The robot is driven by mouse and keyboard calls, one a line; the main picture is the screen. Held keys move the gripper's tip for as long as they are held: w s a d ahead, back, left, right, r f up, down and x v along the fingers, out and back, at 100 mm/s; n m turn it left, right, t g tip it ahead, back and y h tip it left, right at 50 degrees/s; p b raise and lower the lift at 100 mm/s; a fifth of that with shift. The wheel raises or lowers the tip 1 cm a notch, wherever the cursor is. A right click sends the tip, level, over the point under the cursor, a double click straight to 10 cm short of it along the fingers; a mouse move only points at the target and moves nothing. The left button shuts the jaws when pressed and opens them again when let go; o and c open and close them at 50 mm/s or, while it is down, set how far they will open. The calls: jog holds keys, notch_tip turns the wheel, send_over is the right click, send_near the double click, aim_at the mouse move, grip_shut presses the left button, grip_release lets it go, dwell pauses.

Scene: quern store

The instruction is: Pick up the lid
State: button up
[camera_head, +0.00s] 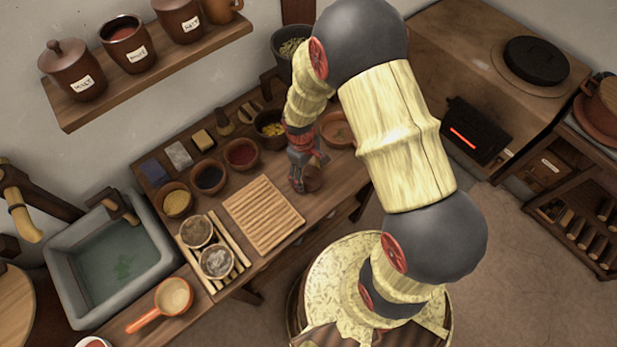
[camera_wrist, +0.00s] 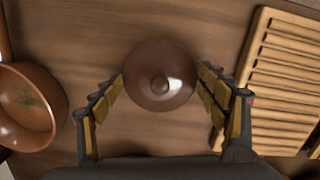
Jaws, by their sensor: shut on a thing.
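The lid (camera_wrist: 159,76) is a round, glossy brown disc with a small knob in its middle. In the wrist view it sits between the two fingers of my gripper (camera_wrist: 161,92), which touch it at its left and right sides. In the head view my gripper (camera_head: 303,170) is low over the wooden worktop, with the brown lid (camera_head: 313,180) at its fingers. I cannot tell whether the lid touches the worktop. The fingers partly hide it in the head view.
A slatted wooden board (camera_head: 264,214) lies left of my gripper. A terracotta bowl (camera_head: 337,129) stands behind it. Several small bowls, including a dark red one (camera_head: 242,154), line the worktop (camera_head: 318,205). A wall shelf (camera_head: 150,70) holds jars. A stone sink (camera_head: 108,258) is at left.

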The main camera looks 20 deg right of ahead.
jog(key=c, duration=0.6)
jog(key=shift+s+f, duration=0.1)
jog(key=shift+s, duration=0.1)
jog(key=c, duration=0.4)
